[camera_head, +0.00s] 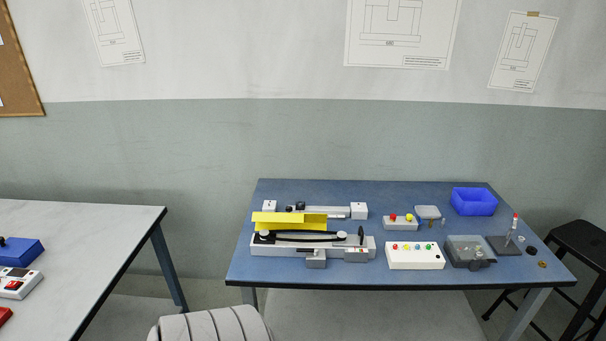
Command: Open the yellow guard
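The yellow guard (290,221) is a long bent yellow plate on a white machine (272,248) at the left half of the blue table (385,280). It lies lengthwise along the machine, above a black belt that shows along its front edge. From this distance I cannot tell for sure whether it is shut or raised.
A white button box (415,257), a smaller button box (400,222), a grey clear-sided bin (470,251) and a blue bin (474,202) stand right of the machine. A white table (80,250) is at left, a black stool (580,245) at right.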

